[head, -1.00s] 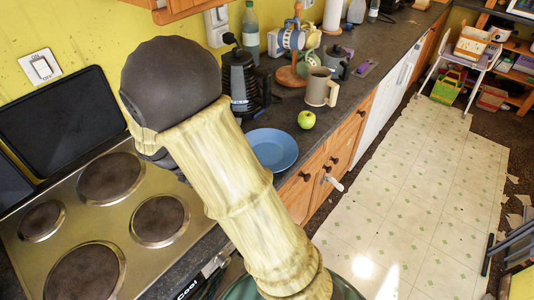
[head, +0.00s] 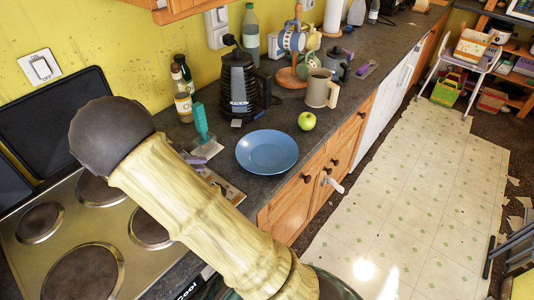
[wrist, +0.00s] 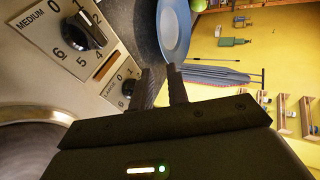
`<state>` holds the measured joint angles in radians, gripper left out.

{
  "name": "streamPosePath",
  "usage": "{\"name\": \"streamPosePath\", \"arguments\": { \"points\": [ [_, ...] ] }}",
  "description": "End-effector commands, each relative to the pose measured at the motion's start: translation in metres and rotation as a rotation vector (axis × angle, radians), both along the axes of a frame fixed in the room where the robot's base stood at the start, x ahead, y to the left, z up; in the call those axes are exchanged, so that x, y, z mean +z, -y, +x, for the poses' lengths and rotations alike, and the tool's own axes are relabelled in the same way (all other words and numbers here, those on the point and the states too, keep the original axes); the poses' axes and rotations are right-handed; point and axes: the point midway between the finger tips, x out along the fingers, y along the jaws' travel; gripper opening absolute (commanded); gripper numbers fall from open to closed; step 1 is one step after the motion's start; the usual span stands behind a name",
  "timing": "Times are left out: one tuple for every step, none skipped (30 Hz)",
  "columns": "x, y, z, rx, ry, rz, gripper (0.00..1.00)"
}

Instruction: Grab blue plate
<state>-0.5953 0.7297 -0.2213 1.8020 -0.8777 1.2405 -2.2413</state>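The blue plate (head: 267,151) lies flat on the dark counter near its front edge, right of the stove, with nothing on it. It also shows in the wrist view (wrist: 174,30), top centre, beyond the fingertips. My gripper (wrist: 161,76) points toward the plate with its two dark fingers apart and nothing between them. It is not touching the plate. In the head view my gripper is hidden behind or below my pale arm.
The stove (head: 70,240) with knobs (wrist: 83,30) is close beside my gripper.

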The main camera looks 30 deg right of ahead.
Motion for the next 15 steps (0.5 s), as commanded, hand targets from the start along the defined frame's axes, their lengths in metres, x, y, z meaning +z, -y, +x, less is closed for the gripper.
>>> {"name": "streamPosePath", "arguments": {
  "points": [
    [-0.004, 0.009, 0.0, -0.004, -0.003, -0.002, 0.16],
    [-0.007, 0.013, 0.0, -0.004, -0.003, -0.001, 0.16],
    [-0.01, 0.019, 0.0, -0.006, -0.002, -0.002, 0.16],
    [-0.013, 0.024, 0.001, -0.004, -0.002, -0.002, 0.16],
    [-0.016, 0.028, 0.001, -0.005, -0.004, -0.002, 0.16],
    [-0.019, 0.035, 0.001, -0.004, -0.003, -0.001, 0.16],
    [-0.022, 0.039, 0.001, -0.005, -0.004, -0.002, 0.16],
    [-0.025, 0.044, 0.002, -0.004, -0.002, -0.001, 0.16],
    [-0.028, 0.05, 0.002, -0.005, -0.003, -0.002, 0.16],
    [-0.031, 0.054, 0.002, -0.004, -0.002, -0.001, 0.16],
    [-0.034, 0.059, 0.003, -0.005, -0.003, -0.002, 0.16],
    [-0.037, 0.065, 0.003, -0.005, -0.003, -0.001, 0.16],
    [-0.04, 0.07, 0.003, -0.005, -0.003, -0.001, 0.16],
    [-0.042, 0.074, 0.004, -0.004, -0.002, -0.001, 0.16],
    [-0.046, 0.08, 0.004, -0.004, -0.002, -0.001, 0.16]
  ]
}}
